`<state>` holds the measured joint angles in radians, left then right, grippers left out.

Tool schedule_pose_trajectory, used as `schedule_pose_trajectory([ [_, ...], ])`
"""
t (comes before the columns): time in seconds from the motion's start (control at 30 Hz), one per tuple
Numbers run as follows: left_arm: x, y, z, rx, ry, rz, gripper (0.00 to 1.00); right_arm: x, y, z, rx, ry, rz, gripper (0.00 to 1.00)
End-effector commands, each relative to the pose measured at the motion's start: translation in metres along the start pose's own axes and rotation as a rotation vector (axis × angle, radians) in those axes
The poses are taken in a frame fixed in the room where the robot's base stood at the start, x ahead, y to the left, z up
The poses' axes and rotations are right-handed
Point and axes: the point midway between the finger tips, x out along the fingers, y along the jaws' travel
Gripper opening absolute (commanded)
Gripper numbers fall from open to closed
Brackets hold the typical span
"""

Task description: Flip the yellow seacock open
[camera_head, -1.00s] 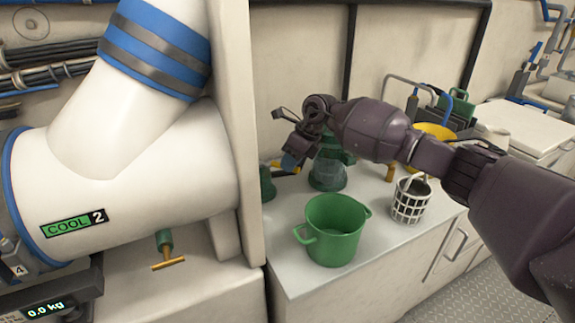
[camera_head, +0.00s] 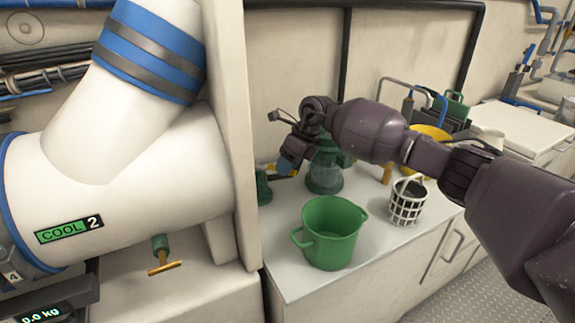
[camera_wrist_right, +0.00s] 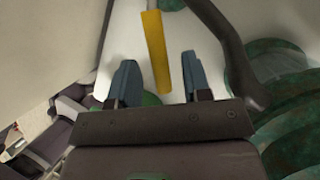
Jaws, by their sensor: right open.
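The yellow seacock handle (camera_wrist_right: 157,50) is a flat bar in the right wrist view. Its near end lies between the two blue fingers of my right gripper (camera_wrist_right: 158,75), with a gap on each side; I cannot tell whether it touches a finger. In the head view my right gripper (camera_head: 286,166) hangs over the back of the counter, open, and hides most of the handle. A green fitting (camera_head: 263,187), seemingly the seacock's body, shows beside it, partly behind the white wall edge. My left gripper is not in view.
A green and glass strainer (camera_head: 325,174) stands just right of my gripper. A green bucket (camera_head: 331,232) is in front, with a white basket (camera_head: 407,203) to its right. A white wall edge (camera_head: 236,130) rises on the left. The counter's front left (camera_head: 285,277) is clear.

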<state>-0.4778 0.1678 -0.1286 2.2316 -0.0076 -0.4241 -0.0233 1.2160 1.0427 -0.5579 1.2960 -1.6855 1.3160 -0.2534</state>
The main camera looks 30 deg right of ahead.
Motion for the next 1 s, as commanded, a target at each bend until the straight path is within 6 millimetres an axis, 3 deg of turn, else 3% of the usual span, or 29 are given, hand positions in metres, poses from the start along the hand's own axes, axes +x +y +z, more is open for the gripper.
schedule_pose_trajectory([
  [0.2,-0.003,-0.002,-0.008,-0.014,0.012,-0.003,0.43,-0.041,0.001,0.003,-0.003,-0.007,-0.007,0.44],
  [0.5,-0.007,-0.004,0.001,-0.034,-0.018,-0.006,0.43,-0.089,0.001,0.002,-0.002,-0.004,-0.005,0.44],
  [0.7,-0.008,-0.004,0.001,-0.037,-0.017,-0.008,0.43,-0.102,0.000,0.000,0.000,-0.001,-0.002,0.44],
  [1.0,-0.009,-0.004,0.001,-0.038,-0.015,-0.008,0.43,-0.103,0.000,0.000,0.000,0.001,-0.001,0.44],
])
